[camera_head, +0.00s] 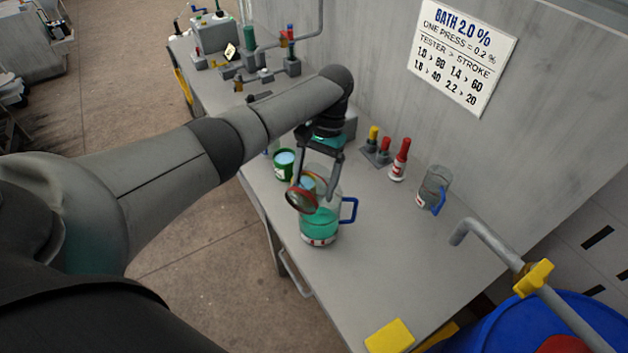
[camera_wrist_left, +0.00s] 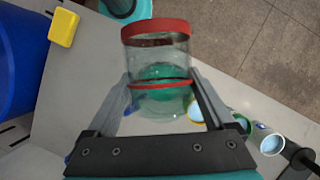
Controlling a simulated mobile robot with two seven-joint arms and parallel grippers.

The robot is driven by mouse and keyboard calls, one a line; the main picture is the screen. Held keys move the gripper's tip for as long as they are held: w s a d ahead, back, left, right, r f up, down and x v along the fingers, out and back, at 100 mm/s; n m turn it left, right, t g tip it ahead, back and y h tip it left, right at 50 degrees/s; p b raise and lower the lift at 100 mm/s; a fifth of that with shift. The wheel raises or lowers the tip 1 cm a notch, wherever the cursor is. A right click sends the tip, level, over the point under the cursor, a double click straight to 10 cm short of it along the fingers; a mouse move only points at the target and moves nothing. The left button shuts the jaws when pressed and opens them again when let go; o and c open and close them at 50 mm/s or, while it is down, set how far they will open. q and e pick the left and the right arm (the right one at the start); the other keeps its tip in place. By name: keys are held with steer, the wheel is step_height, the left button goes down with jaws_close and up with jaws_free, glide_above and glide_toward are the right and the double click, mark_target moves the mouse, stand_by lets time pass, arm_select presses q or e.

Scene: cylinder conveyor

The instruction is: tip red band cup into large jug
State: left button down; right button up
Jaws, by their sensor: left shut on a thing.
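My left gripper (camera_head: 320,186) is shut on the red band cup (camera_head: 302,199), a clear cup with red bands. The cup is tilted well over, its mouth facing the lower left of the head view. It is at the mouth of the large jug (camera_head: 320,226), which stands upright with green liquid inside and a blue handle. In the left wrist view the fingers (camera_wrist_left: 162,92) flank the cup (camera_wrist_left: 155,50). Green shows through its clear wall; I cannot tell whether any liquid is left in the cup. My right gripper is not in view.
A green cup of pale blue liquid (camera_head: 284,164) stands close behind the jug. Red and yellow-capped bottles (camera_head: 399,162) and a smaller clear jug (camera_head: 433,187) stand near the wall. A yellow block (camera_head: 390,336) lies at the near end. A pipe (camera_head: 490,240) reaches over the bench's right side.

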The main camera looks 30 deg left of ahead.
arm_select(q)
steer(key=shift+s+r+t+p, duration=0.2)
steer(key=shift+t+p, duration=0.3)
steer(key=shift+p, duration=0.75)
steer(key=shift+s+f+t, duration=0.15)
steer(key=shift+t, duration=0.15)
steer(key=shift+s+a+f, duration=0.1)
steer(key=shift+f, duration=0.1)
steer(key=shift+s+t, duration=0.3)
steer(key=shift+t, duration=1)
